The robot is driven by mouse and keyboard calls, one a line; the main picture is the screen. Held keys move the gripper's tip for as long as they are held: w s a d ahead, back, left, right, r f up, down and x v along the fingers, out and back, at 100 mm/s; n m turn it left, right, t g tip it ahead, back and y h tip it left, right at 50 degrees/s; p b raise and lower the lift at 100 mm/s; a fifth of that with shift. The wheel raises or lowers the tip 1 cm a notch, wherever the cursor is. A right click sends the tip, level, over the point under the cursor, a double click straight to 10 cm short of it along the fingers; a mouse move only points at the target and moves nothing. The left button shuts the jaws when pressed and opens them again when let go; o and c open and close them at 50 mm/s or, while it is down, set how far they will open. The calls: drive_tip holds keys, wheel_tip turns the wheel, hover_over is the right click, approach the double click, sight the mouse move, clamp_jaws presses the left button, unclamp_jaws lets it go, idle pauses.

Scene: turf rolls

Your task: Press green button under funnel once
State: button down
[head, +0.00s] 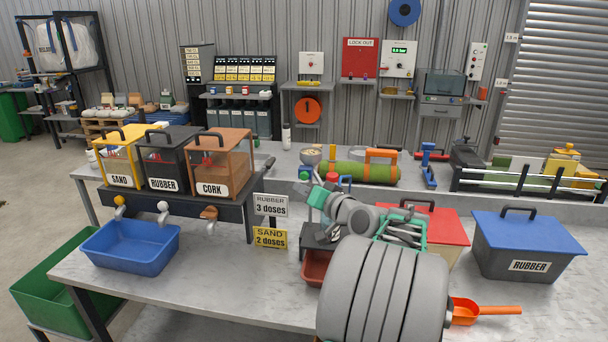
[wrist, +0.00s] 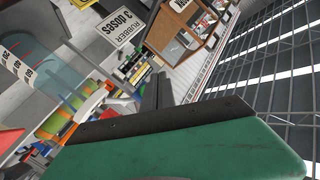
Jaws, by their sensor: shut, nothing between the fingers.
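My gripper (wrist: 158,82) shows in the wrist view as dark fingers pressed together in front of a green body, with nothing between them. In the head view its green end (head: 320,196) is above the middle of the bench, beside a dark box (head: 320,237). A clear graduated cylinder (wrist: 45,75) with red marks stands at the left of the wrist view, apart from the fingers. A red-brown tray (head: 315,268) sits below the dark box, partly behind my arm. I cannot make out the funnel or the green button for certain; my arm covers part of this area.
Signs reading RUBBER 3 doses (head: 270,205) and SAND 2 doses (head: 270,237) stand left of my gripper. The sand (head: 121,180), rubber (head: 165,185) and cork (head: 213,189) hoppers stand beyond, above a blue tub (head: 130,246). A lidded rubber bin (head: 528,252) is at right.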

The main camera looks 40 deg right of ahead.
sight(304, 176)
drive_tip(key=shift+w+d, duration=0.95)
drive_tip(key=shift+d, duration=0.25)
idle(1.1)
drive_tip(key=shift+w+d, duration=0.25)
drive_tip(key=shift+d, duration=0.1)
drive_tip(key=shift+w+d, duration=0.3)
drive_tip(key=shift+d, duration=0.1)
idle(0.7)
drive_tip(key=shift+s+a+b, duration=0.1)
drive_tip(key=shift+b, duration=0.2)
idle(0.4)
drive_tip(key=shift+s+a+b, duration=0.35)
drive_tip(key=shift+s+a, duration=0.1)
drive_tip(key=shift+a, duration=0.2)
